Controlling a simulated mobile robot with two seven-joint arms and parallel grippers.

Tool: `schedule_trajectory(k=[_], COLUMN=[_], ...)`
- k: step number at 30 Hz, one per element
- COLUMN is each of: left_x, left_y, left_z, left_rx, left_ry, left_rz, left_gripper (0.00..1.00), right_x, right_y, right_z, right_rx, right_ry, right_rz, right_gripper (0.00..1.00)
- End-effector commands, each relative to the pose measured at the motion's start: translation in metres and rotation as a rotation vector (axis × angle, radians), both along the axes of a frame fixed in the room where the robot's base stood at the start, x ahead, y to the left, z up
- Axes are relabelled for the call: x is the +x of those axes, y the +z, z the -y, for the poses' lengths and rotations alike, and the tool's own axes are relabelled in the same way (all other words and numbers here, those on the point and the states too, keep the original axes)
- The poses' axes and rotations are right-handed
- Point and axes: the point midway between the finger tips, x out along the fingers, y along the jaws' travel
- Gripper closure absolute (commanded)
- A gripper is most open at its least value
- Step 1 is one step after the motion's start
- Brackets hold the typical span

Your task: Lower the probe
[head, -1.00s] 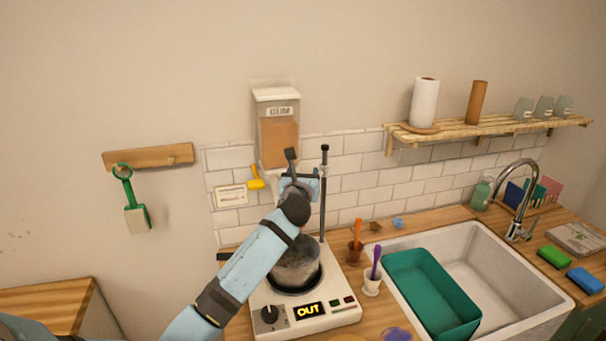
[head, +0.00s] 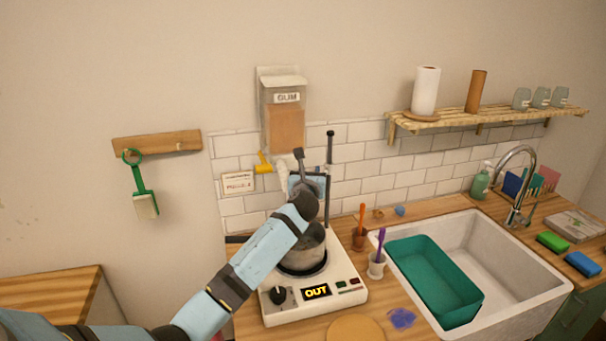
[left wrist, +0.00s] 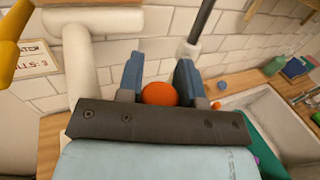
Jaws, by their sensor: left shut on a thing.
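My left gripper (head: 308,182) is above the grey pot (head: 304,248), in front of the upright dark rod (head: 330,150). In the left wrist view its fingers (left wrist: 160,82) are shut on a round orange knob (left wrist: 160,94). The rod (left wrist: 204,20) with a pale collar stands just beyond the right finger. The pot sits on a white hot plate (head: 320,308) whose display (head: 316,292) reads OUT. The probe's shaft below the knob is hidden by my gripper and arm. My right gripper is not in view.
A GUM dispenser (head: 285,98) with a yellow lever (head: 263,163) hangs behind my gripper. Cups with an orange spoon (head: 361,218) and a purple spoon (head: 381,240) stand right of the hot plate. A teal tub (head: 430,275) sits in the sink (head: 515,280).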

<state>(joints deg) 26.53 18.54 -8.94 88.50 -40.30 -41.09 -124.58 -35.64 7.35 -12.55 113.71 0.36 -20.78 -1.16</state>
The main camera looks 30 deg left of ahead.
Motion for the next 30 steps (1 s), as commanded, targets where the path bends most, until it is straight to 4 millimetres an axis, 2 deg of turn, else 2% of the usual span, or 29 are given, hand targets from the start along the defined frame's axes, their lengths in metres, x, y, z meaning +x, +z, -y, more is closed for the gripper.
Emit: schedule_trajectory(k=[1,7,12,21,22,24,30], left_x=[0.005,0.004,0.004,0.004,0.004,0.004,0.004], left_y=[-0.026,-0.073,-0.085,-0.087,-0.087,-0.087,-0.086], left_z=[0.0,0.0,0.0,0.0,0.0,0.0,0.0], left_rx=[0.004,0.002,0.001,0.0,0.0,0.001,0.001], left_ry=[0.0,0.0,0.0,0.0,0.0,0.0,0.0], left_rz=[-0.006,-0.004,-0.002,-0.004,-0.004,-0.005,-0.003], left_gripper=[1.0,1.0,1.0,1.0,0.6,0.44,0.43], right_x=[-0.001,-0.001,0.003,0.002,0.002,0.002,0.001], right_y=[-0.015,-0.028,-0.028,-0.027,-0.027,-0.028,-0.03], right_z=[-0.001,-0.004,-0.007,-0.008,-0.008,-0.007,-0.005], right_rx=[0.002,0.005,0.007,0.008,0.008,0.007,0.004], right_ry=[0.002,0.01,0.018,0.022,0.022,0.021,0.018], right_rz=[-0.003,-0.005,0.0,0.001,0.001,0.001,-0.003], right_gripper=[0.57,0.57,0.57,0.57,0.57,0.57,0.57])
